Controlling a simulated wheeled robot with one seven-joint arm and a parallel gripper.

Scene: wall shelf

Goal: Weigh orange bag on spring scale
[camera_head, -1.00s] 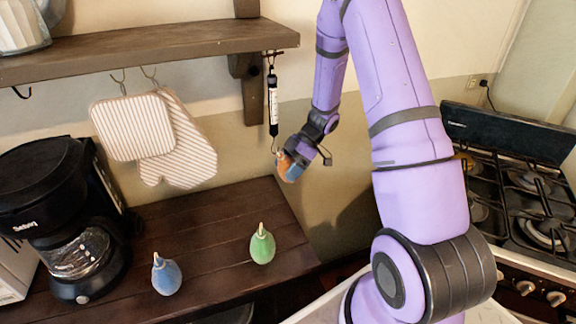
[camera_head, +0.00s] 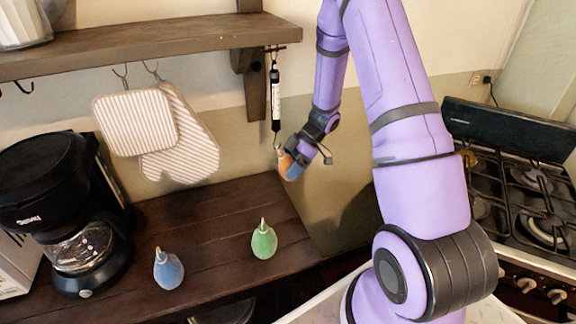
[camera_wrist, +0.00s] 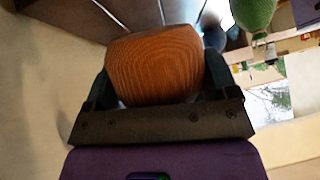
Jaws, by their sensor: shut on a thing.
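The orange bag (camera_head: 283,158) is between the fingers of my gripper (camera_head: 293,169), close beneath the spring scale (camera_head: 275,98). In the wrist view the orange bag (camera_wrist: 155,65) fills the space between both fingers of my gripper (camera_wrist: 158,85), which is shut on it. The spring scale is a slim black-and-white tube hanging upright under the shelf, with its hook (camera_head: 277,142) at the lower end. The hook is right at the bag's top; whether it is through the bag's loop is too small to tell.
A green bag (camera_head: 264,242) and a blue bag (camera_head: 168,270) stand on the dark wooden counter (camera_head: 215,225). A coffee maker (camera_head: 60,215) is at the left. Striped oven mitts (camera_head: 180,135) hang under the shelf (camera_head: 150,42). A gas stove (camera_head: 530,195) is at the right.

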